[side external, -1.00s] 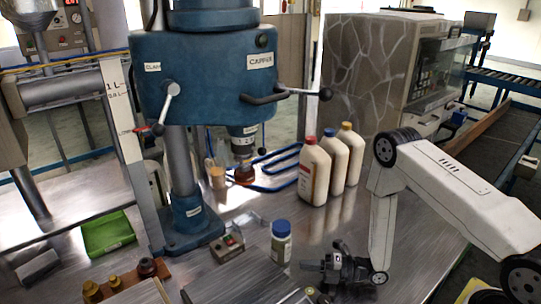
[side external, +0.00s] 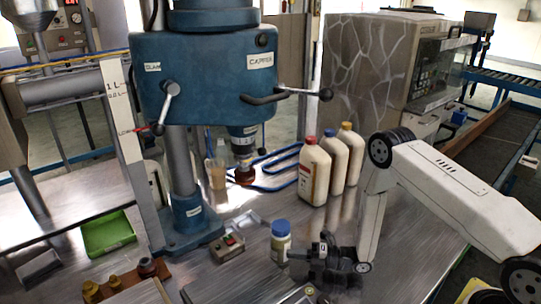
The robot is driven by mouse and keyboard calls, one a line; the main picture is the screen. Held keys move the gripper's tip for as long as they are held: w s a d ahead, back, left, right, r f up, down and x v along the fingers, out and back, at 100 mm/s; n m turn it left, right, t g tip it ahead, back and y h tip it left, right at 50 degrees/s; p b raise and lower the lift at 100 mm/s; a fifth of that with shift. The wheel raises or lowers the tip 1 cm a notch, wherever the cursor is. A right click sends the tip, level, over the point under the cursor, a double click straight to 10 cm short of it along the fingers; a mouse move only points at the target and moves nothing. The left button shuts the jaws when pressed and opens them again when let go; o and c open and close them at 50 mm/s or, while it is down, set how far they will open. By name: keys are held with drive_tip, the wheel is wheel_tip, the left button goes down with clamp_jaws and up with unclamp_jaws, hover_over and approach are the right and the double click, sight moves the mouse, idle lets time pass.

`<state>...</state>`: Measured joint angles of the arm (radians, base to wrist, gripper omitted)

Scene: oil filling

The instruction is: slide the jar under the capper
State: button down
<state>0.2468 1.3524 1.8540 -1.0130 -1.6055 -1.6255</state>
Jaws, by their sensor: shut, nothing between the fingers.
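The blue capper (side external: 205,80) stands on a column at the left. Its head (side external: 244,145) hangs over the bench, with a reddish-brown piece at its lower end. My gripper (side external: 296,256) is low over the bench, shut and empty, its tip at the right side of the jar. I cannot tell whether it touches the jar.
White bottles (side external: 314,172) with coloured caps stand behind the jar. A small control box (side external: 227,247) sits left of it. A blue wire rack (side external: 275,172) lies behind the capper head. A green tray (side external: 108,234) and a brown block with small knobs (side external: 125,280) are at left.

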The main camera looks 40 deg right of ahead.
drive_tip(key=w, duration=1.5)
drive_tip(key=shift+w+d, duration=0.15)
drive_tip(key=shift+w, duration=1.1)
drive_tip(key=shift+d, duration=0.1)
drive_tip(key=shift+s, duration=0.15)
drive_tip(key=shift+s, duration=0.85)
drive_tip(key=shift+s+r, duration=0.1)
drive_tip(key=shift+s, duration=1.15)
drive_tip(key=v, duration=0.9)
drive_tip(key=shift+s+d, duration=0.15)
drive_tip(key=shift+s, duration=0.15)
